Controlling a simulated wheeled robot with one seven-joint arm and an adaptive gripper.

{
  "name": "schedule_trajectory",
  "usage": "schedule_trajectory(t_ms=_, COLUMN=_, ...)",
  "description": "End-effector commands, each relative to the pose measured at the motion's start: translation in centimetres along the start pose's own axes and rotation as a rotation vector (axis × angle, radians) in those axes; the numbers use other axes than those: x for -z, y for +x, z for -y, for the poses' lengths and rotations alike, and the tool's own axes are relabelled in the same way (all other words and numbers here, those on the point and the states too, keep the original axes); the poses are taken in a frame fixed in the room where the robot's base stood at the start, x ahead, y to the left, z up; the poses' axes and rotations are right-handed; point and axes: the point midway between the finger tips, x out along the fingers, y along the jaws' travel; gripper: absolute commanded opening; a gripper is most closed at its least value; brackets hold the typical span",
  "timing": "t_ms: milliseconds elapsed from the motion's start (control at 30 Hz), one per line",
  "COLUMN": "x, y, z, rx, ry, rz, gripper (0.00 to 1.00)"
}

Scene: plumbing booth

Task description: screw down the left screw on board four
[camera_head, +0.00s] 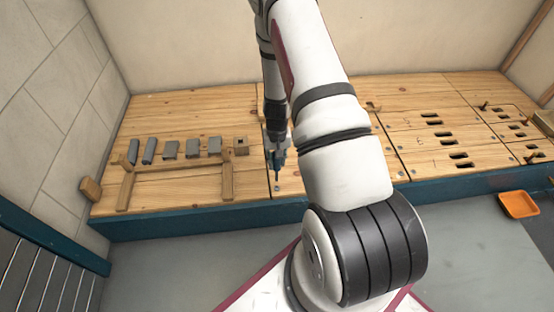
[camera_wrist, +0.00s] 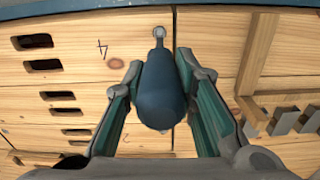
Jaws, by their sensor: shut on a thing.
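My gripper (camera_wrist: 160,88) is shut on a screwdriver with a dark blue, rounded handle (camera_wrist: 162,95). The handle lies between the two green-sided fingers, and its grey tip end points toward the board's edge. A small grey round screw or washer (camera_wrist: 158,31) shows at that end; I cannot tell whether the tip touches it. Board four (camera_wrist: 85,75) carries a handwritten 4 and has dark slots. In the head view my gripper (camera_head: 277,152) is low over the bench near its front edge, with the tool pointing down. My arm hides much of board four there.
A wooden rack (camera_head: 180,165) with several grey blocks stands left of my gripper. Slotted boards (camera_head: 430,135) lie to the right, with upright pegs at the far right. An orange tray (camera_head: 518,204) lies at the lower right. A blue edge (camera_head: 180,222) runs along the bench front.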

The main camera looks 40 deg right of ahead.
Motion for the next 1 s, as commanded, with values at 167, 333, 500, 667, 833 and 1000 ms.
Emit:
schedule_trajectory(t_ms=167, x=0.0, y=1.0, z=0.0, rx=0.000, ry=0.001, rz=0.000, gripper=0.00)
schedule_trajectory(t_ms=333, x=0.0, y=2.1, z=0.0, rx=0.000, ry=0.002, rz=0.000, gripper=0.00)
schedule_trajectory(t_ms=500, x=0.0, y=3.2, z=0.0, rx=0.000, ry=0.002, rz=0.000, gripper=0.00)
schedule_trajectory(t_ms=667, x=0.0, y=4.2, z=0.0, rx=0.000, ry=0.002, rz=0.000, gripper=0.00)
schedule_trajectory(t_ms=833, x=0.0, y=5.2, z=0.0, rx=0.000, ry=0.003, rz=-0.001, gripper=0.00)
schedule_trajectory(t_ms=1000, x=0.0, y=6.3, z=0.0, rx=0.000, ry=0.003, rz=0.000, gripper=0.00)
